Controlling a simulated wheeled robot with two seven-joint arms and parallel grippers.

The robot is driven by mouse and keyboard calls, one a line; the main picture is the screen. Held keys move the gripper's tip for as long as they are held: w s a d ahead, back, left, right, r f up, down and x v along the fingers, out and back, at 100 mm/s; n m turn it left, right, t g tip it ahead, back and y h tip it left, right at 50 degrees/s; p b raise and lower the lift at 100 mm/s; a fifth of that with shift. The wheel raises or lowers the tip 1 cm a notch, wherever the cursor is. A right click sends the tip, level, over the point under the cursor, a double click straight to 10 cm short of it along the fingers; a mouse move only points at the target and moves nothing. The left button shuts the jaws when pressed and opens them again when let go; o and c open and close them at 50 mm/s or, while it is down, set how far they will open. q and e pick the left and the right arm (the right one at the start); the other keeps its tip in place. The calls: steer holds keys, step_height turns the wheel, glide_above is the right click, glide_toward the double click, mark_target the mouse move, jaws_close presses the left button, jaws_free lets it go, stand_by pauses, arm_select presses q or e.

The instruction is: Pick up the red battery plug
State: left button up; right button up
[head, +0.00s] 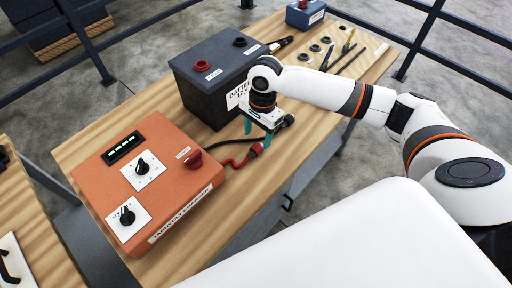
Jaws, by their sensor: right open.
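The red battery plug (256,149) is at the end of a red cable, low beside the battery near the bench's right edge. My right gripper (257,139) points down over it with its green fingers apart, one finger close to the plug. I cannot tell whether they touch. The dark battery (212,78) stands behind, with a red terminal (200,66) and a black terminal on top. My left gripper is not in view.
An orange charger box (148,180) with knobs and a red button (192,159) stands at the front left of the wooden bench (85,149). Washers and tools (348,48) lie at the back right. A blue box (305,14) stands at the far end. Dark rails surround the area.

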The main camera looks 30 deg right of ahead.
mark_target(256, 147)
steer(key=shift+w+f, duration=0.1)
steer(key=shift+f, duration=0.25)
steer(key=f, duration=0.2)
steer(key=f+p, duration=0.1)
steer(key=f, duration=0.1)
steer(key=shift+s+a+f, duration=0.1)
steer(key=shift+s+a, duration=0.2)
steer(key=shift+a, duration=0.05)
steer(key=shift+f, duration=0.3)
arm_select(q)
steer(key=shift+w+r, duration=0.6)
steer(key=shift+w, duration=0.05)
arm_select(e)
steer(key=shift+w, duration=0.1)
steer(key=c, duration=1.2)
steer(key=shift+r, duration=0.1)
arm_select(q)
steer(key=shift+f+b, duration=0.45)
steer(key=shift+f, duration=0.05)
arm_select(e)
step_height(256, 147, up, 10)
